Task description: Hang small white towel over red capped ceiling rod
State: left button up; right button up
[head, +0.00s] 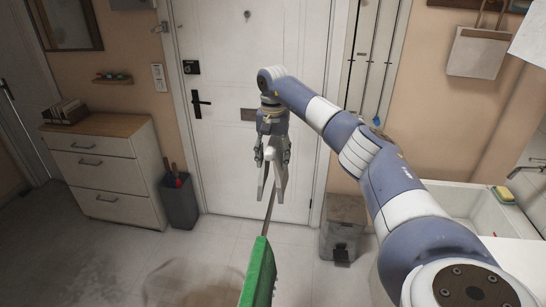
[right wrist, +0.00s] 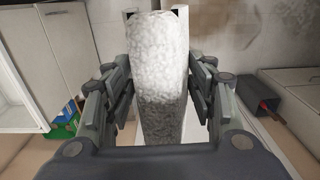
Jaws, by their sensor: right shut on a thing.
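My right gripper (head: 273,185) hangs fingers-down in front of the white door in the head view. In the right wrist view the small white towel (right wrist: 162,75), fluffy and bunched into a long roll, lies between the two fingers of the right gripper (right wrist: 160,95), which is shut on it. My left gripper is not in view. No red capped rod shows in either view.
A green board-like thing (head: 259,275) and a thin dark bar rise at bottom centre. A drawer cabinet (head: 103,178) and dark bin (head: 180,204) stand left. A sink (head: 470,205) and grey pedal bin (head: 343,230) are right. A white cloth (head: 532,40) hangs top right.

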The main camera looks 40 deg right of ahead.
aim_at(273, 193)
notch_tip(273, 193, down, 17)
jog(key=b, duration=0.8)
jog(key=shift+d+r+b, duration=0.1)
jog(key=shift+r+b, duration=0.1)
jog(key=shift+b, duration=0.1)
jog(key=o, duration=1.2)
jog(key=shift+o, duration=0.2)
notch_tip(273, 193, up, 12)
